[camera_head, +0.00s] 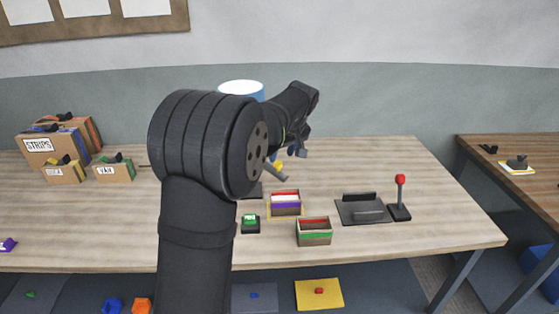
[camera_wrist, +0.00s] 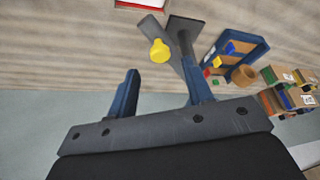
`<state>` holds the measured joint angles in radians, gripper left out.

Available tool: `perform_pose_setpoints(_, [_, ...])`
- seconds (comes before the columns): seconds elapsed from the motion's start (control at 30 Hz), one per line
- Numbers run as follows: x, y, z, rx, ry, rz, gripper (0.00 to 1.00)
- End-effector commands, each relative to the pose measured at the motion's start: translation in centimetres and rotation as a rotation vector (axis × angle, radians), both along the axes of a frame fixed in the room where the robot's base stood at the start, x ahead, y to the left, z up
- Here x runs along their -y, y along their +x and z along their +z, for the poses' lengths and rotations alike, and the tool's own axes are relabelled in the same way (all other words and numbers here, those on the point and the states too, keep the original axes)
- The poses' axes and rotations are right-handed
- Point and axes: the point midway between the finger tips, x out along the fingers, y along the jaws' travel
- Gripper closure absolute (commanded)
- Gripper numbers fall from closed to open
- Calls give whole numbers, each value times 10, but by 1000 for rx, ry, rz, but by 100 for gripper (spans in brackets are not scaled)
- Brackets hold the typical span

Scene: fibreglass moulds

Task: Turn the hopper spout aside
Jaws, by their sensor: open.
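The hopper shows in the head view as a white-topped blue drum (camera_head: 241,88), mostly hidden behind my arm. In the wrist view a grey tube, which looks like the spout (camera_wrist: 153,28), carries a yellow knob (camera_wrist: 159,50). The yellow knob also shows in the head view (camera_head: 278,165), just below my gripper (camera_head: 289,155). In the wrist view my gripper (camera_wrist: 161,85) is open, with one finger on each side of the knob's line. The knob appears beyond the fingertips and apart from them. Nothing is between the fingers.
A dark post (camera_wrist: 185,40) stands close to the right finger in the wrist view, with a blue tray (camera_wrist: 262,48) of coloured pieces beyond. Two open boxes (camera_head: 314,238) and a red-knobbed lever (camera_head: 400,198) stand on the table. The table's right front is clear.

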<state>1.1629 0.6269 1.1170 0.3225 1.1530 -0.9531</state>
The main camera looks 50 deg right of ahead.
Motion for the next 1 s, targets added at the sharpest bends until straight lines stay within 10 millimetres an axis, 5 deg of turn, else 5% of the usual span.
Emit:
perform_pose_setpoints(0.23, [4,13,-32,0,1,0,53])
perform_pose_setpoints(0.63, [5,15,-38,0,0,0,53])
perform_pose_setpoints(0.87, [5,15,-38,0,0,0,99])
perform_pose_setpoints(1.0, [4,15,-38,0,0,0,100])
